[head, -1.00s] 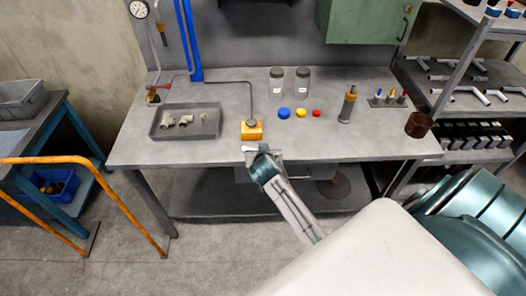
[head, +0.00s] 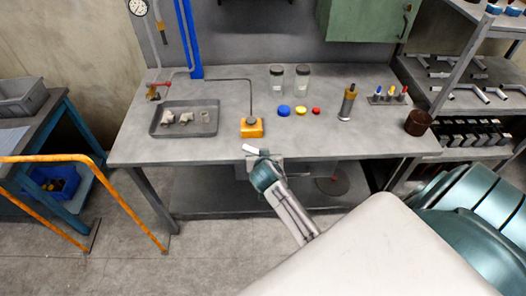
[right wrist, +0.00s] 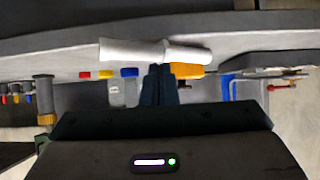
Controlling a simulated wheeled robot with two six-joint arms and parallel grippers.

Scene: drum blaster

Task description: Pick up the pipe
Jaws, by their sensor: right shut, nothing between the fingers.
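A short white pipe (head: 252,149) shows near the front edge of the workbench, slightly tilted, in front of the orange block. In the right wrist view the white pipe (right wrist: 145,50) lies crosswise just beyond the dark fingertips, with a thicker left part and a thinner right end. My right gripper (head: 263,155) is at the bench's front edge beside the pipe. In the right wrist view its fingers (right wrist: 160,72) are together and empty. Whether the pipe touches the fingertips or rests on the bench, I cannot tell. My left gripper is not in view.
The orange block (head: 252,128) with a thin rod stands just behind the pipe. A grey tray (head: 184,133) with fittings is to the left. Blue (head: 284,111), yellow and red caps and glass jars are behind right. The bench front to the right is clear.

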